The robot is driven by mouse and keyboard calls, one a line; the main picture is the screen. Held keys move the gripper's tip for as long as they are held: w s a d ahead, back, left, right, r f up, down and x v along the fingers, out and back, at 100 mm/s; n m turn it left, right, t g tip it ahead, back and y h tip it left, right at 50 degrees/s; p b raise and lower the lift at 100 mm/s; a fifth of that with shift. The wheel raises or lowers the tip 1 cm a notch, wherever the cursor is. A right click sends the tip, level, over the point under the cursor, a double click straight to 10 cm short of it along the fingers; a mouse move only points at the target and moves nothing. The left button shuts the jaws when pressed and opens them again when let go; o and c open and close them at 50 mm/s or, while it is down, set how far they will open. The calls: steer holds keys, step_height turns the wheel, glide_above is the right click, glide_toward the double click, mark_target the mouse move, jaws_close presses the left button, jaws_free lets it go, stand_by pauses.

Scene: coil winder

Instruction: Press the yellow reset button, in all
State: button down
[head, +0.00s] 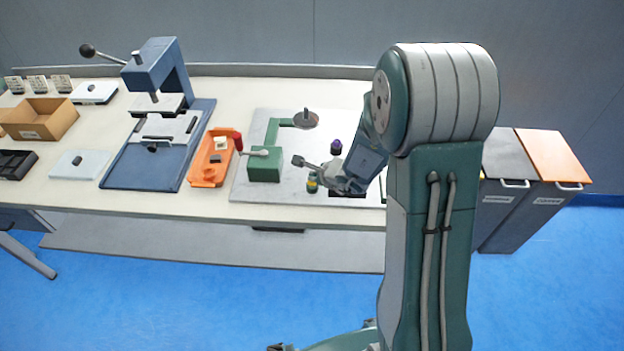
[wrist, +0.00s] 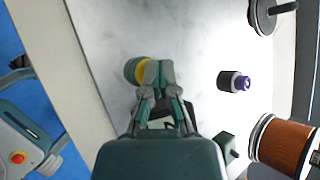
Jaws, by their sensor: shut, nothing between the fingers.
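The yellow reset button (wrist: 143,72) has a yellow face on a dark green round body and stands on the light plate near the table's front edge. In the head view the button (head: 312,185) shows as a small green and yellow piece just left of my gripper (head: 323,180). In the wrist view my gripper (wrist: 158,72) is shut and empty. Its fingertips are at the right side of the yellow face and overlap it in the picture. I cannot tell whether they touch it. Part of the button is hidden behind the fingers.
A purple-capped dark piece (wrist: 236,81) stands behind the button. A round disc with a post (head: 305,119) lies farther back. A green box (head: 264,166) with a red-handled crank is to the left. A copper-coloured spool (wrist: 283,144) is at the right in the wrist view.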

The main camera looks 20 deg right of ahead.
steer(key=shift+f, duration=0.15)
stand_by(0.4)
steer(key=shift+r, duration=1)
steer(key=shift+r, duration=2.5)
